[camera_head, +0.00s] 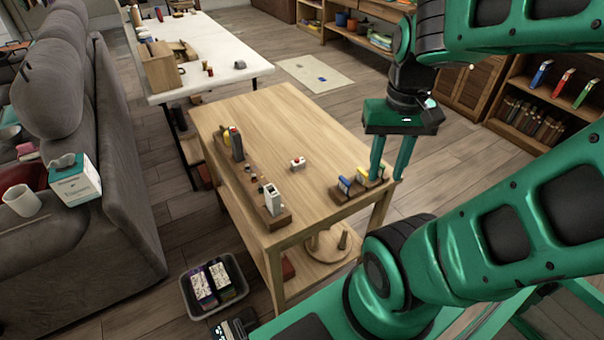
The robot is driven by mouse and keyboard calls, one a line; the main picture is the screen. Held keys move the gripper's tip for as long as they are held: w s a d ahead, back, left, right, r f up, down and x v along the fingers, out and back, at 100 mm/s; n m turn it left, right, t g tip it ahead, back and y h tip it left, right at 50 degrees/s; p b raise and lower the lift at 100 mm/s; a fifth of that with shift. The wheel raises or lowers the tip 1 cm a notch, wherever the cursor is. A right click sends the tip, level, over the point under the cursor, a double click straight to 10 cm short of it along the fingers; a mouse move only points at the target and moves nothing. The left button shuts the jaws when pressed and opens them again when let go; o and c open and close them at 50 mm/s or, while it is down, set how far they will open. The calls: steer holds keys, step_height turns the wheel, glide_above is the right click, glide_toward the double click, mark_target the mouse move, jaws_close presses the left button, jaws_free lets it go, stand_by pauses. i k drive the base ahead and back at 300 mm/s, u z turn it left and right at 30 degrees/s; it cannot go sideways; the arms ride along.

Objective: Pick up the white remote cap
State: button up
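A small white object with a red top (298,163) sits alone near the middle of the wooden table; it may be the white remote cap, but it is too small to be sure. A taller white device (272,198) stands on a wooden holder at the table's near left edge. My gripper (387,178) points down near the table's right corner, to the right of both white things and apart from them. Its two green fingers are spread, with nothing visible between them.
Beside my gripper, a wooden holder (340,193) bears small blue and yellow items. A dark upright device (237,144) stands on the holder along the left edge. The table's (270,118) far part is bare. A grey sofa (95,190) is at left.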

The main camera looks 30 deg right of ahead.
mark_target(296, 167)
steer(key=z, duration=1.5)
steer(key=k, duration=0.65)
steer(key=u, duration=0.9)
steer(key=i, duration=1)
steer(key=z, duration=0.05)
